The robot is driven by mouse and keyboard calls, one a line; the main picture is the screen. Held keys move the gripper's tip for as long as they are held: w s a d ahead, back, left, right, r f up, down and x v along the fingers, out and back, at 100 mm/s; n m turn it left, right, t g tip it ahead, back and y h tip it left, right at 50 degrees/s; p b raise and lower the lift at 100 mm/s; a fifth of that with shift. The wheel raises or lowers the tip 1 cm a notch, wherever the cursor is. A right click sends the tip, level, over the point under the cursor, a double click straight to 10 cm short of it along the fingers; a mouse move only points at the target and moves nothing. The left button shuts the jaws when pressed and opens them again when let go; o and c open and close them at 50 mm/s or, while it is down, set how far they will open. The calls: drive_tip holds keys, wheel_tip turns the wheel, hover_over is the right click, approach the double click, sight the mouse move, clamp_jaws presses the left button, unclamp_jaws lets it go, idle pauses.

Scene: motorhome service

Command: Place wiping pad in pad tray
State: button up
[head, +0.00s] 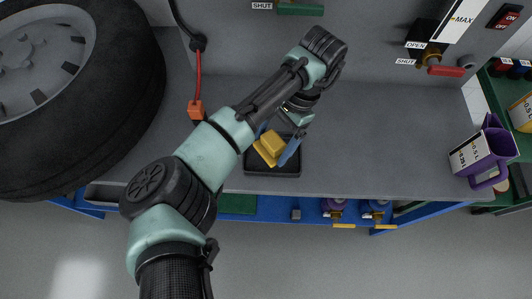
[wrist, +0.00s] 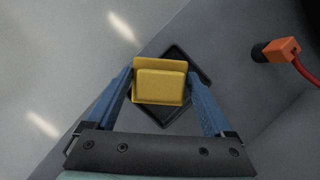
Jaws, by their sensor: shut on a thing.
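The yellow wiping pad (head: 271,147) is held between the blue fingers of my gripper (head: 277,147). It also shows in the wrist view (wrist: 160,84), with a finger of my gripper (wrist: 160,92) against each side. The black pad tray (head: 272,169) lies on the grey bench top below the pad. In the wrist view the tray (wrist: 186,112) shows behind the pad, turned at an angle to it, and the pad hides much of its inside. The gap between pad and tray floor is hard to judge.
A large black tyre (head: 130,95) stands at the left. An orange connector (head: 196,109) on a red cable is left of the tray. A purple jug (head: 484,154) stands at the right end. A red-handled valve (head: 445,71) is on the back panel. The bench is clear right of the tray.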

sight(274, 132)
drive_tip(key=m, duration=0.1)
drive_tip(key=w+m+t+b, duration=0.1)
drive_tip(key=m, duration=0.1)
drive_tip(key=w+m+b, duration=0.1)
drive_tip(key=shift+w+a+f+m+t+y, duration=0.1)
drive_tip(key=shift+f+m+t+y, duration=0.3)
drive_tip(key=m, duration=0.1)
drive_tip(key=w+m+t+b, duration=0.1)
drive_tip(key=shift+d+r+m+b, duration=0.1)
drive_tip(key=shift+d+m+b, duration=0.1)
drive_tip(key=shift+m+b, duration=0.1)
drive_tip(key=shift+f, duration=0.2)
drive_tip(key=shift+m, duration=0.3)
wheel_tip(274, 132, down, 9)
drive_tip(key=shift+f, duration=0.15)
drive_tip(key=shift+f, duration=0.1)
drive_tip(key=o, duration=1.1)
drive_tip(key=shift+c, duration=0.2)
drive_tip(key=v, duration=1.2)
